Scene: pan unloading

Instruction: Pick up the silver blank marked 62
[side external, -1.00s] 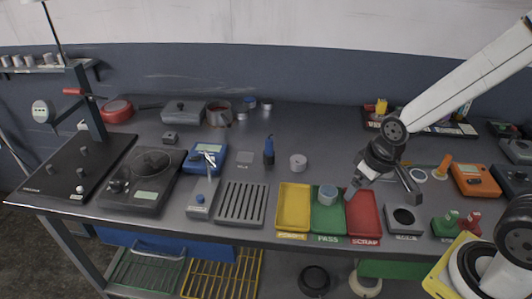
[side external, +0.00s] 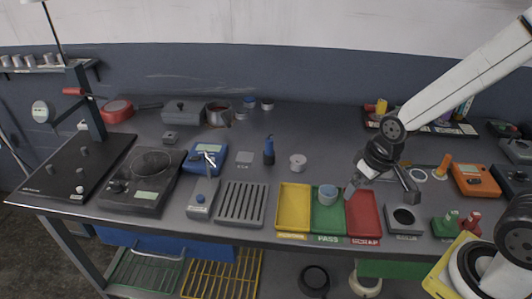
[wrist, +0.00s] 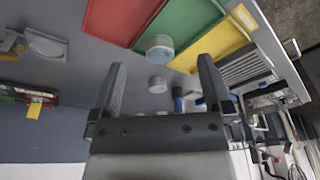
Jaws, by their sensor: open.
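A silver round blank (side external: 298,163) stands alone on the grey bench behind the trays. It also shows in the wrist view (wrist: 157,85), between my fingers in the picture. Another round blank with a bluish top (side external: 327,192) sits in the green PASS tray (side external: 326,224), and shows in the wrist view too (wrist: 160,48). No number can be read on either, so I cannot tell which is marked 62. My gripper (side external: 382,191) is open and empty, above the area of the red SCRAP tray (side external: 366,228), to the right of both blanks. It touches neither.
A yellow tray (side external: 292,222) adjoins the green one. A slotted grey rack (side external: 241,205) is left of it, and a blue bottle (side external: 268,151) stands near the lone blank. A grey block with a round hole (side external: 404,217) lies right of the trays. More small cylinders stand at the back.

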